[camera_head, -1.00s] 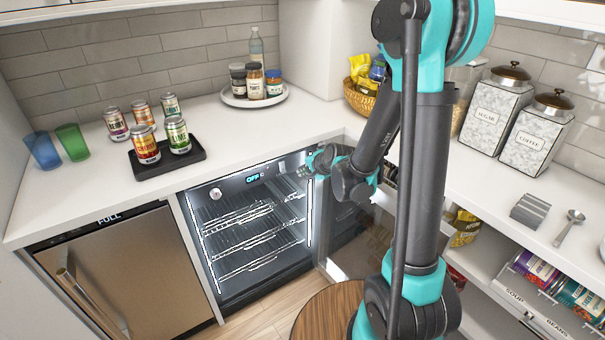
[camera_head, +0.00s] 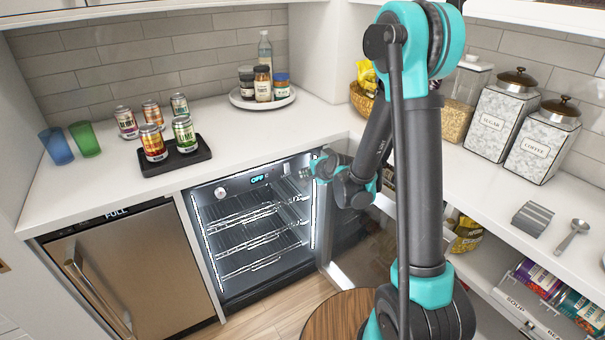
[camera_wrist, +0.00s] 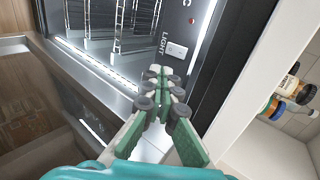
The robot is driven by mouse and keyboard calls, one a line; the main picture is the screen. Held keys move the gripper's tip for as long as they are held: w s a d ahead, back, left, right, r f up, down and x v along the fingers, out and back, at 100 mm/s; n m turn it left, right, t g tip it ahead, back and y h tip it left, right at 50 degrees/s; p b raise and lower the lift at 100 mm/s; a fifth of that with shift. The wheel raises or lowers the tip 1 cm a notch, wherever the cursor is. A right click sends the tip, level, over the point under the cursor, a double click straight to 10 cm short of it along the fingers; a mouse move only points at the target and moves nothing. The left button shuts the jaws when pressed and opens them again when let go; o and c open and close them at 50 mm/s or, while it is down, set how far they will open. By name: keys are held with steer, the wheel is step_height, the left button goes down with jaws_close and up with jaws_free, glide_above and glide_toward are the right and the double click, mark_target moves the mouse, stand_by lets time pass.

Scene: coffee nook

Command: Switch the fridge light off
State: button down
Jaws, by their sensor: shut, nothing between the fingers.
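The small fridge (camera_head: 205,270) stands open under the counter, and its inside edge strips glow white. A display (camera_head: 259,179) on its top panel reads OFF. In the wrist view, a small white switch (camera_wrist: 177,50) sits beside the word LIGHT on the dark panel. My gripper (camera_head: 308,170) is at the upper right of the fridge opening. In the wrist view my gripper (camera_wrist: 160,76) has its fingers together and empty, with the tips just below the switch in the picture. I cannot tell whether they touch the panel.
The open glass door (camera_head: 358,243) stands right of the fridge, below my forearm. A white knob (camera_head: 221,193) is on the panel's left. A steel-fronted appliance (camera_head: 140,265) is at left.

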glide_toward(288, 172)
steer(key=x, duration=0.5)
steer(key=shift+w+a+f, duration=0.3)
steer(key=shift+w+a, duration=0.05)
steer(key=shift+w, duration=0.15)
